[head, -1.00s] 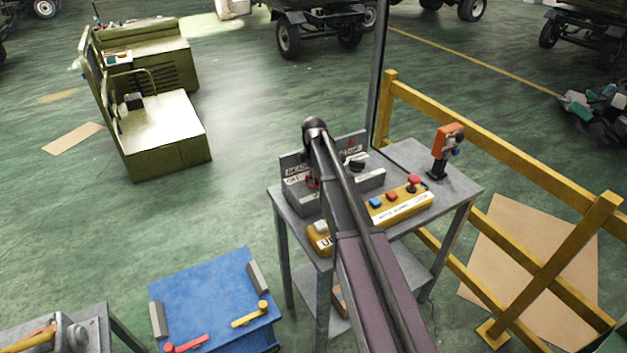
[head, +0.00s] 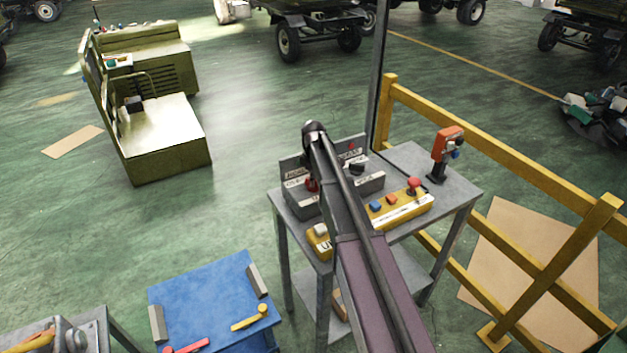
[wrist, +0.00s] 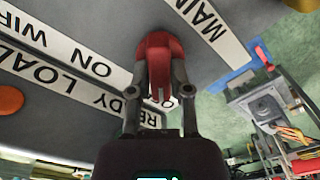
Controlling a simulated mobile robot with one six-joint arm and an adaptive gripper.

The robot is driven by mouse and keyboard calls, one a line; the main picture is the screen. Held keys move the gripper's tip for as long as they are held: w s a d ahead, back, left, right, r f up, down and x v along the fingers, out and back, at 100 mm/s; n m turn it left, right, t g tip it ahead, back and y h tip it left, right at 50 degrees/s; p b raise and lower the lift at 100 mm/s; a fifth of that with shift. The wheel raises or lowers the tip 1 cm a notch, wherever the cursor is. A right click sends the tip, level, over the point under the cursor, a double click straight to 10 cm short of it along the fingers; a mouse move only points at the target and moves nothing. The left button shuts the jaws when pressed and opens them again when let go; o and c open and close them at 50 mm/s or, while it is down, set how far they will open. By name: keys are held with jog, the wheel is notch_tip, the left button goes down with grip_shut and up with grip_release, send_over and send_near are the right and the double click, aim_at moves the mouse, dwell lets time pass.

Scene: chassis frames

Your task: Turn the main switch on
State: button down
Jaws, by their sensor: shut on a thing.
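The main switch is a red handle (wrist: 158,50) on a grey panel (wrist: 95,22) in the wrist view. A label reading "MAIN" lies beside it, and other white labels run to the left. My gripper (wrist: 161,92) is shut on the red handle, one finger on each side of it. In the head view the red switch (head: 312,185) shows beside my arm, on the grey control box (head: 300,203). My arm hides much of the box and the fingers. I cannot tell the handle's exact turn angle.
The box stands on a grey table (head: 455,189) with a black knob (head: 357,166), a yellow button box (head: 402,209), a smaller yellow box (head: 319,242) and an orange device (head: 443,145). A yellow railing (head: 480,130) stands behind; a blue-topped table (head: 205,295) is front left.

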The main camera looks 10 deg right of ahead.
jog(key=shift+m, duration=0.4)
jog(key=m, duration=0.3)
jog(key=shift+m, duration=0.3)
jog(key=m, duration=0.4)
jog(key=shift+s+m, duration=0.1)
jog(key=shift+m, duration=0.2)
jog(key=m, duration=0.8)
jog(key=shift+m, duration=0.4)
jog(key=c, duration=0.6)
grip_release()
jog(key=shift+o, duration=0.2)
